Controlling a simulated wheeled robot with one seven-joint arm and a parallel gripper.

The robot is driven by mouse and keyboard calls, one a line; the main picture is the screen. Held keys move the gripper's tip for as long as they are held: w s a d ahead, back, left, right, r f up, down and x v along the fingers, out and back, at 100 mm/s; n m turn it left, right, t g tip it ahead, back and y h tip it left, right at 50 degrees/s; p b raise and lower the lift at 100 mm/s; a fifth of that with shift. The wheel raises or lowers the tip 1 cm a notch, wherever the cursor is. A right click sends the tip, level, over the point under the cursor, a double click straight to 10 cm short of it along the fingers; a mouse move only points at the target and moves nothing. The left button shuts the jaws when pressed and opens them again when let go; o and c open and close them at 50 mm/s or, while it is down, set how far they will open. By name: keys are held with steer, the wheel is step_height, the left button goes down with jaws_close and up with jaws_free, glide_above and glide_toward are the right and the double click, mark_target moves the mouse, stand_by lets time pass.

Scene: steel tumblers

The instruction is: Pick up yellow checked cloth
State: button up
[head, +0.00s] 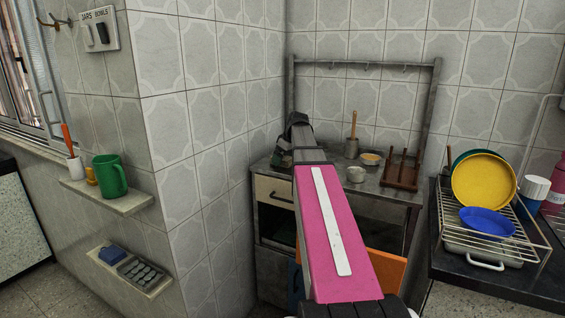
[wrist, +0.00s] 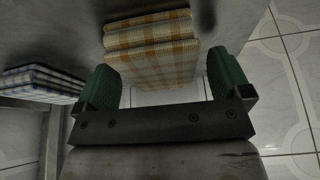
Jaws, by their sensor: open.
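The yellow checked cloth (wrist: 152,45) is a folded stack in yellow and cream at the upper middle of the wrist view. It lies on a grey metal-looking surface. My gripper (wrist: 161,62) is open, with one green-padded finger on each side of the cloth's near part. Gaps show between the cloth and both fingers, so it is not clamped. In the head view my gripper (head: 297,122) is small and dark beyond my pink arm, over the steel table. I cannot make out the yellow cloth there.
A folded blue checked cloth (wrist: 45,82) lies left of my gripper. The steel table (head: 385,188) also holds a mortar (head: 351,148), small bowls (head: 356,174) and a brown wooden rack (head: 401,172). Tiled walls stand close behind and left; a dish rack (head: 500,235) stands right.

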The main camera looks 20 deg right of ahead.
steer(key=c, duration=1)
steer(key=shift+r, duration=0.1)
steer(key=shift+r, duration=0.5)
step_height(320, 180, up, 4)
steer(key=shift+s+a+f, duration=0.1)
steer(key=shift+a, duration=0.05)
steer(key=s+a+r, duration=0.2)
steer(key=a, duration=0.1)
steer(key=s+a+r, duration=0.2)
steer(key=a, duration=0.1)
steer(key=s+a+r, duration=0.2)
steer(key=s+a, duration=0.1)
steer(key=shift+r, duration=0.25)
steer(key=shift+o, duration=0.3)
